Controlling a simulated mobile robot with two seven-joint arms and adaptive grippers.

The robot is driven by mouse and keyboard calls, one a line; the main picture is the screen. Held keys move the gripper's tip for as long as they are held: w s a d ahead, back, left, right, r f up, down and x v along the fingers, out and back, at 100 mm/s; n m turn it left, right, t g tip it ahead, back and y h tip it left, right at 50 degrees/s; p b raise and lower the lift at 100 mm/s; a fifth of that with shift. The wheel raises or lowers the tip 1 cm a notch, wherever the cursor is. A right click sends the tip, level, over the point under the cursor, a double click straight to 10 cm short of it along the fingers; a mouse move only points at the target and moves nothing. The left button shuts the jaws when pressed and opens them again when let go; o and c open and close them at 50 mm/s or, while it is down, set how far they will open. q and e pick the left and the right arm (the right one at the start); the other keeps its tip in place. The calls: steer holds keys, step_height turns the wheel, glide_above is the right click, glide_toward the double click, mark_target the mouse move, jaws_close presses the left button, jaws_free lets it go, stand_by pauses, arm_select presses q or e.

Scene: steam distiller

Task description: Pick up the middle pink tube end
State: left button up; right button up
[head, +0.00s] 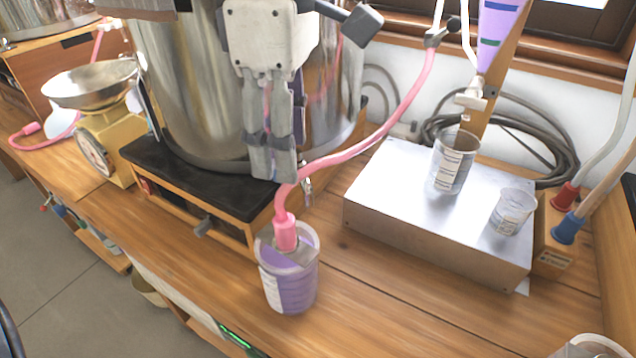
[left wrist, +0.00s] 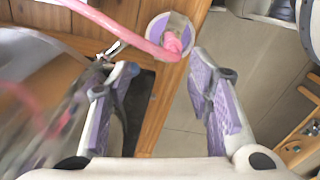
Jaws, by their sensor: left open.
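The middle pink tube end (head: 286,233) points down into a purple-filled measuring cup (head: 289,288) at the bench's front. Its pink hose (head: 362,150) rises to the right to a valve. My left gripper (head: 274,178) hangs in front of the steel pot, fingers pointing down, just above the tube end in the picture. In the left wrist view its fingers (left wrist: 163,64) are apart and empty; the tube end (left wrist: 173,43) and cup (left wrist: 157,24) show beyond the gap between the fingertips. Another pink tube end (head: 31,128) lies at the far left. My right gripper is not seen.
The large steel pot (head: 185,95) stands on a black-topped stand (head: 190,180) close by. A metal box (head: 400,190) with two cups stands at right. A yellow scale (head: 108,140) stands left. The wooden bench (head: 385,305) is clear right of the purple-filled cup.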

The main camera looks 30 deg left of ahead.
mark_target(284, 218)
arm_select(q)
steer(key=s+f, duration=0.2)
steer(key=f, duration=0.1)
steer(key=shift+f, duration=0.2)
step_height(284, 218, down, 8)
steer(key=shift+f, duration=0.1)
jaws_close()
